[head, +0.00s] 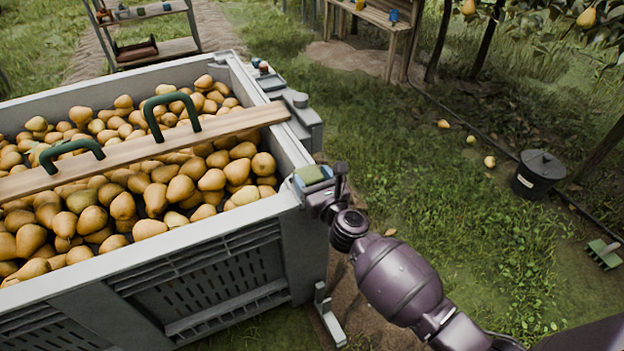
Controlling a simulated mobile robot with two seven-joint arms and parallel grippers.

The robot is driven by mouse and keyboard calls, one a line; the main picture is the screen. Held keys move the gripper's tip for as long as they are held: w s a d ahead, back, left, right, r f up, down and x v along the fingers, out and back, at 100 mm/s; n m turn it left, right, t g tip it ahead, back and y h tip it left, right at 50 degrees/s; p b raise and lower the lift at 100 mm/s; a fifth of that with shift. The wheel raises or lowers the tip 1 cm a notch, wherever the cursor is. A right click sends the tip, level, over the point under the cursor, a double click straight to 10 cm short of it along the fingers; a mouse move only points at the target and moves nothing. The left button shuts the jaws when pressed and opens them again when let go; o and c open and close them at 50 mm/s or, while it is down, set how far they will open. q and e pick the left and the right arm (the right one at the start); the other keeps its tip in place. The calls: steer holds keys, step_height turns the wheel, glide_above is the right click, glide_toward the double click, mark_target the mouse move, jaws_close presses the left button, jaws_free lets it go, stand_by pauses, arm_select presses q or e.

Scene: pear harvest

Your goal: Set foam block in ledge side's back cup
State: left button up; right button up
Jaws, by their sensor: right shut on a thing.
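My right gripper (318,182) is at the near right corner of the big grey bin, at rim height, shut on a small green and blue block that looks like the foam block (309,174). The gripper and my arm hide part of the block. A grey ledge (306,124) runs along the outside of the bin's right wall, beyond the gripper. A round grey piece (297,99), maybe a cup, stands on it. Small red and blue items (263,69) sit at its far end. The cups cannot be told apart clearly. My left gripper is out of view.
The grey bin (294,192) is full of pears, with a wooden board (215,126) with green handles across it. A shelf rack (150,50) and a wooden bench (378,16) stand behind. A dark lidded bucket (537,175) stands right.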

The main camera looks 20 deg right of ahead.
steer(key=shift+f, duration=0.35)
steer(key=o, duration=0.9)
steer(key=shift+o, duration=0.2)
steer(key=shift+r, duration=0.1)
steer(key=shift+r, duration=0.25)
steer(key=shift+s+r, duration=0.15)
arm_select(q)
steer(key=shift+p, duration=0.35)
arm_select(e)
steer(key=s, duration=1.1)
steer(key=shift+s+d, duration=0.25)
steer(key=shift+s, duration=0.1)
